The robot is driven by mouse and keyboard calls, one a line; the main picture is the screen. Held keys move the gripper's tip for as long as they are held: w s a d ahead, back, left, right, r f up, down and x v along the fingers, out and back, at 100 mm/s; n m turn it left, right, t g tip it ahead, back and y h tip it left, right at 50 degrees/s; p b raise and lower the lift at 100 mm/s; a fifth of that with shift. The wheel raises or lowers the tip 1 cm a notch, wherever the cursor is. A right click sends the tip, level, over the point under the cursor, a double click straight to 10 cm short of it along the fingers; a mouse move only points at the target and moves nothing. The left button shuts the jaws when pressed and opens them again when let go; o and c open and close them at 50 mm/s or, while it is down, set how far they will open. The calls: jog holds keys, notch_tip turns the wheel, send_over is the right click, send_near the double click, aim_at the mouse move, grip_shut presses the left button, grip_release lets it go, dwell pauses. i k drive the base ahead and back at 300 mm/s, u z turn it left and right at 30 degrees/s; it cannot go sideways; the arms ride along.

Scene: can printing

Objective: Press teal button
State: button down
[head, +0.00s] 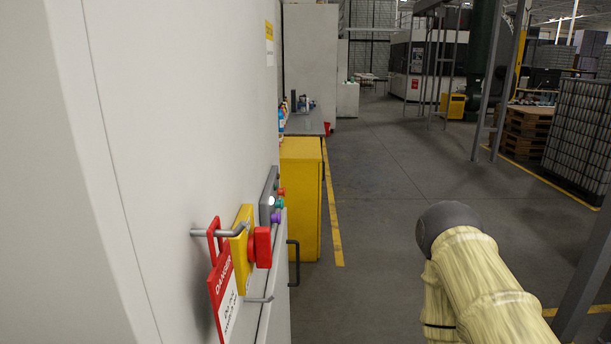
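The teal button (279,203) is small and sits on a grey control panel (267,197) on the white machine wall at left. It is seen nearly edge-on, between a small red button (282,191) above and a purple button (276,218) below. My gripper is not in view. Part of my arm, with a pale yellow cover and a dark grey rounded joint, shows at the lower right, well apart from the panel.
Nearer than the panel, a large red button (263,247) on a yellow plate, a metal bar (220,233) and a red danger tag (222,291) stick out. A black handle (294,262) and yellow cabinet (301,190) stand beyond. The floor (375,200) between is clear.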

aim_at(277, 204)
jog(key=k, duration=1)
jog(key=z, duration=1.2)
jog(key=i, duration=0.85)
jog(key=u, duration=1.7)
